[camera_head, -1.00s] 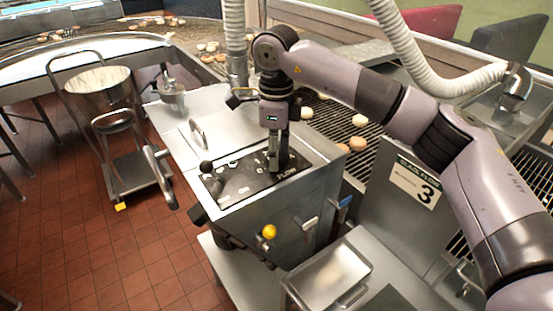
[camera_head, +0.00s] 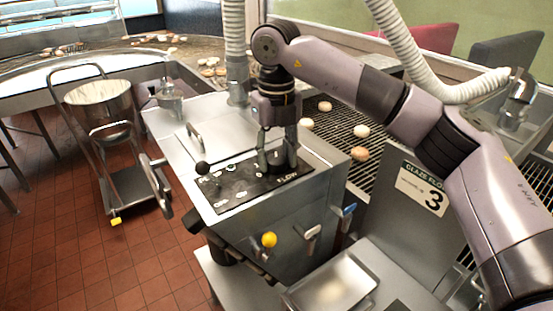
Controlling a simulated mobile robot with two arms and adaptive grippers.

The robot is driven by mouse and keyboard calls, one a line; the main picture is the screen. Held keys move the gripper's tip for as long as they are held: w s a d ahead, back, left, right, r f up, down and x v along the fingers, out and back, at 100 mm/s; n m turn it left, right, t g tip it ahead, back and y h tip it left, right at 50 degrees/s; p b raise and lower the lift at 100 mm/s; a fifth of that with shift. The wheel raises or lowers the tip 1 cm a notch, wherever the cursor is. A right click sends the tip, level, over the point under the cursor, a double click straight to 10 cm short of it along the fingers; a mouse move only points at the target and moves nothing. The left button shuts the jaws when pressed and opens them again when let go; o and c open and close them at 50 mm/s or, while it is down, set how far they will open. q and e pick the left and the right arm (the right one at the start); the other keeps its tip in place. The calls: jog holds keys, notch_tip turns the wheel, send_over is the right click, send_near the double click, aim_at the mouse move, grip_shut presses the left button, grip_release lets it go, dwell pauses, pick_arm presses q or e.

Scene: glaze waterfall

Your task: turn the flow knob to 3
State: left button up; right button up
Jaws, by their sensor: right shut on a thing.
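The black control panel (camera_head: 235,190) lies on top of the steel glaze machine and carries several white marks and the word FLOW near its right end. My right gripper (camera_head: 277,162) comes down from above onto the right part of this panel, beside the word FLOW. Its two fingers stand side by side and are shut on the dark flow knob (camera_head: 277,156), which is mostly hidden between them. The knob's pointer and setting cannot be read. A sign (camera_head: 423,190) on the steel panel at the right shows GLAZE FLOW and a large 3. My left gripper is out of view.
A black ball-topped lever (camera_head: 202,168) stands at the panel's left end. A yellow knob (camera_head: 269,240) and levers project from the machine's front. A steel tray (camera_head: 335,284) lies below. A cart with a pot (camera_head: 100,108) stands left.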

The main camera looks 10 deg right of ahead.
aim_at(276, 158)
jog(key=shift+r+m+b, duration=0.1)
jog(key=shift+m+b, duration=0.25)
jog(key=shift+m, duration=0.85)
jog(key=o, duration=1.2)
jog(key=shift+c, duration=0.2)
notch_tip(276, 158, up, 12)
